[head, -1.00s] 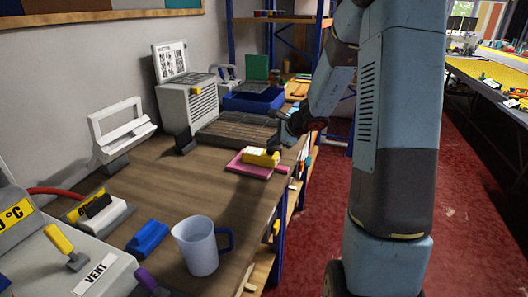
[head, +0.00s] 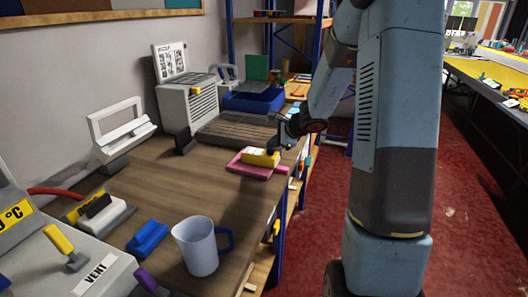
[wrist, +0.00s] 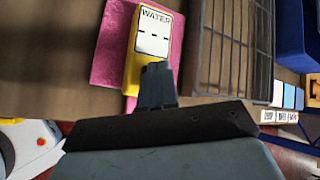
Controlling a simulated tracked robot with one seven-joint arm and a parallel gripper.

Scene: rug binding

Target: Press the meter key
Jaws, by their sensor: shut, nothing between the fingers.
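The yellow meter (head: 262,157) lies on a pink mat or tray (head: 239,167) near the bench's front edge. In the wrist view the meter (wrist: 131,75) has a white face marked WATER with a few short dark dashes, and the pink piece (wrist: 110,45) lies under it. I cannot make out a separate key; the meter's lower end is partly hidden by my fingers. My gripper (head: 284,137) is shut and empty beside and above the meter's right end. In the wrist view the gripper's fingertips (wrist: 157,72) overlap the meter's lower right edge; I cannot tell whether they touch.
A slatted dark rack (head: 236,130) lies just behind the meter, with a grey machine (head: 188,104) and a blue bin (head: 252,102) beyond. A mug (head: 197,246), a blue block (head: 147,238) and a VENT panel (head: 98,274) stand nearer. Bare bench (head: 180,190) lies between.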

